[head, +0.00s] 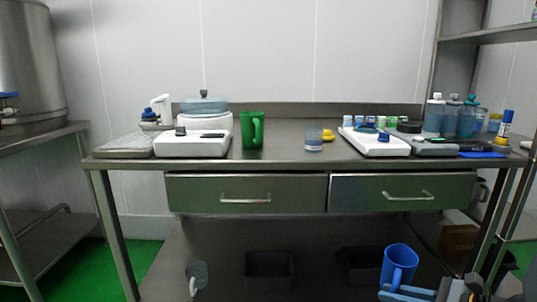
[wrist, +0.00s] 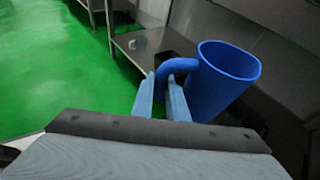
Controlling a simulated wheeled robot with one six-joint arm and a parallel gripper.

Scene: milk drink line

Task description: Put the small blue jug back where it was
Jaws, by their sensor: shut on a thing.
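The small blue jug (head: 399,265) is at the lower right of the head view, low in front of the table's under-shelf. It also shows large in the wrist view (wrist: 222,85), upright or nearly so, with its handle toward my gripper. My gripper (head: 400,292) is at the jug's handle, at the bottom edge of the head view. In the wrist view my gripper's blue fingers (wrist: 160,92) are shut on the handle. Whether the jug touches the shelf I cannot tell.
The steel table (head: 275,168) carries a green jug (head: 252,132), a scale (head: 192,143) and several bottles. On the under-shelf are a clear jug (head: 197,275) and dark bins (head: 269,268). A steel upright stands close at the right. Green floor (wrist: 50,65) is open at left.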

